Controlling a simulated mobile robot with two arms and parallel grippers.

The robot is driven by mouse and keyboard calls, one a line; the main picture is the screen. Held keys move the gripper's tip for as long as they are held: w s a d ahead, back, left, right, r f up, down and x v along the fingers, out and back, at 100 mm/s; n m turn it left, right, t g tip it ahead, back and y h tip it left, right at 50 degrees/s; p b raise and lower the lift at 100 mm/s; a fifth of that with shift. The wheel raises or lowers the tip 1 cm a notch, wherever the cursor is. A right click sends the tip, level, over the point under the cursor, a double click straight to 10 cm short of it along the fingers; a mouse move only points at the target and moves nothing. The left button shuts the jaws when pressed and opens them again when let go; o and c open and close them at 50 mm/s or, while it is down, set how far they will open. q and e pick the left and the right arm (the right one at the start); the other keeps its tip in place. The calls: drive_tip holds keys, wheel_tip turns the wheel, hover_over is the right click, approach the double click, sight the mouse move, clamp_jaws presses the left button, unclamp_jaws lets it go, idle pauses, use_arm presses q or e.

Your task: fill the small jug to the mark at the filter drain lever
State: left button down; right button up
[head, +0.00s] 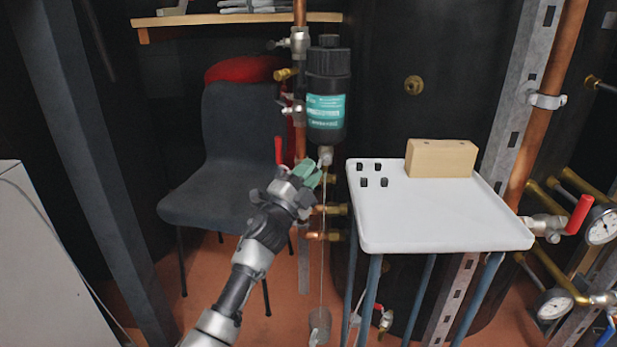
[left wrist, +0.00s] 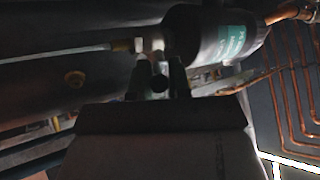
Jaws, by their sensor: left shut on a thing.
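The black filter (head: 327,95) with a teal label hangs on the copper pipe; it also shows in the left wrist view (left wrist: 218,45). Its drain valve (head: 325,155) sits at its bottom end. My left gripper (head: 312,176), with green fingertips, is at the drain valve and shut on the drain lever, which the fingers mostly hide. The fingers also show in the left wrist view (left wrist: 158,82). A thin pale line like a water stream runs from the drain down to the small clear jug (head: 320,325) near the floor. Its mark and water level are too small to read.
A white table (head: 440,222) stands right of the stream, with a wooden block (head: 441,158) and several small black pieces on it. A dark chair (head: 226,150) stands behind my left arm. Pipes with gauges (head: 602,227) and a red lever (head: 579,214) are at right.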

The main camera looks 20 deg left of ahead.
use_arm(q)
drive_tip(key=shift+f, duration=0.15)
drive_tip(key=c, duration=1.1)
unclamp_jaws()
drive_tip(key=p+v, duration=0.2)
drive_tip(key=v, duration=0.8)
drive_tip(key=shift+s+f, duration=0.2)
drive_tip(key=shift+s, duration=0.1)
